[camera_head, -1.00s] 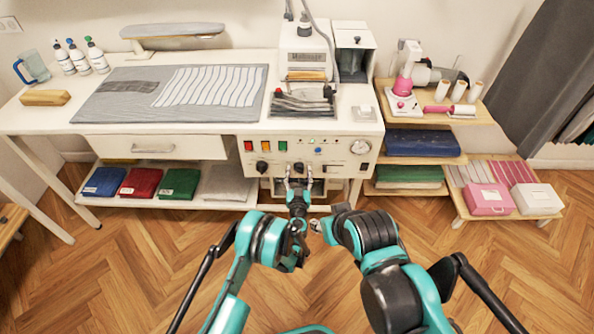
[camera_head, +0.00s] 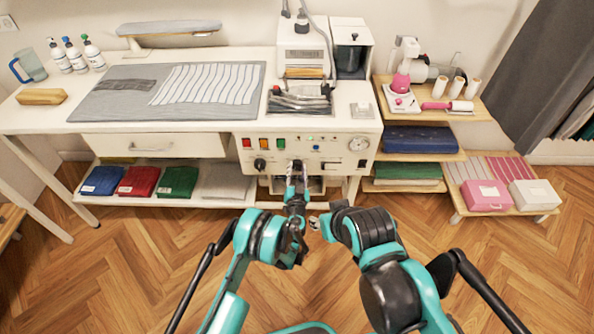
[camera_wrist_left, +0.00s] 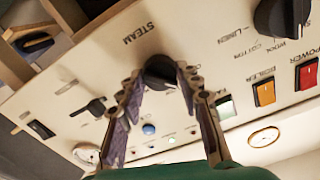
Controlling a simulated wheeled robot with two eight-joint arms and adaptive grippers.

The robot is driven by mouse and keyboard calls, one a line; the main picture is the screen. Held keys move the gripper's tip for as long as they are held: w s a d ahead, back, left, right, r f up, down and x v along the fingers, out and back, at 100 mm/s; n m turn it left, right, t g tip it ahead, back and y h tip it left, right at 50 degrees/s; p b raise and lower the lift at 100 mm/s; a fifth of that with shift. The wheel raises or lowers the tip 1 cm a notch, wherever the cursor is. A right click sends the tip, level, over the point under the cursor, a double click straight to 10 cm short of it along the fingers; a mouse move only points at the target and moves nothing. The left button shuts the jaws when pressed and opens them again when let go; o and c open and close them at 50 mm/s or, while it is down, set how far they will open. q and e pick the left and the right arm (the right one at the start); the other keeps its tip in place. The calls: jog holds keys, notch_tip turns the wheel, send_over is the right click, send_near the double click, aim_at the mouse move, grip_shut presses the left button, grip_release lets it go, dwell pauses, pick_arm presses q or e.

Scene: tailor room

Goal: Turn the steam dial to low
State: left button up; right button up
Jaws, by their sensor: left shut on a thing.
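The steam dial (camera_wrist_left: 160,72) is a black knob on the cream front panel, beside the printed word STEAM in the left wrist view. My left gripper (camera_wrist_left: 155,90) has its fingers on either side of this knob and is shut on it. In the head view the left gripper (camera_head: 297,182) reaches up to the panel from below and partly covers the dial (camera_head: 297,163). No low mark can be read. My right gripper (camera_head: 316,222) is small and partly hidden below the panel, away from the dial, and its jaws cannot be made out.
A fabric-setting dial (camera_wrist_left: 283,18) and colored switches, including an orange boiler switch (camera_wrist_left: 264,92), sit near the steam dial. A black lever (camera_wrist_left: 95,107) and a gauge (camera_head: 359,144) are on the same panel. Wooden shelves (camera_head: 425,156) stand at the right.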

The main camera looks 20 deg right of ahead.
aim_at(297, 144)
pick_arm(q)
jog(key=m, duration=0.4)
jog(key=shift+m, duration=2.2)
jog(key=shift+w, duration=0.1)
jog(key=o, duration=1.2)
jog(key=shift+c, duration=0.2)
jog(key=shift+r, duration=0.15)
notch_tip(297, 144, up, 8)
jog(key=shift+a+r, duration=0.15)
jog(key=shift+r, duration=0.75)
